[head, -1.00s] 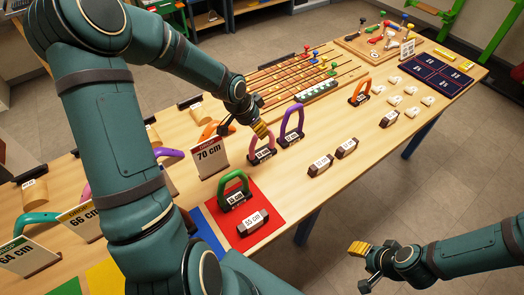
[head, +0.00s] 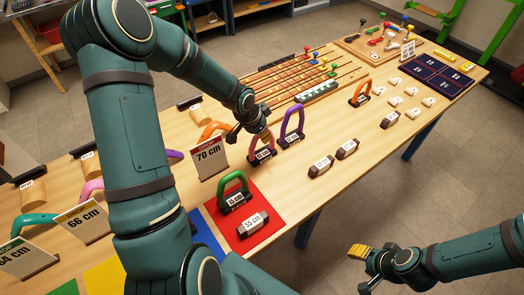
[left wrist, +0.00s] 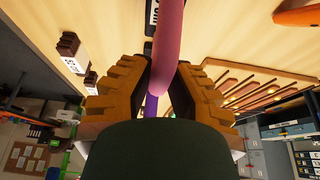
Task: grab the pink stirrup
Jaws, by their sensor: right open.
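A pink stirrup (head: 264,151) with a dark labelled base stands upright on the table, right of the 70 cm card. My left gripper (head: 266,135) is at the top of its loop and partly hides it. In the left wrist view the pink loop (left wrist: 169,45) runs between the two orange fingers (left wrist: 160,90), with a finger on each side and apparent gaps, so the gripper looks open. Another pink loop (head: 91,188) shows partly behind the 66 cm card. My right gripper (head: 368,265) is open and empty, off the table's front edge.
A purple stirrup (head: 291,125) stands close on the right of the pink one. The 70 cm card (head: 209,160) and an orange loop (head: 213,128) are on its left. A green stirrup (head: 233,192) is in front on a red mat (head: 262,240). Dark labelled blocks (head: 347,149) lie to the right.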

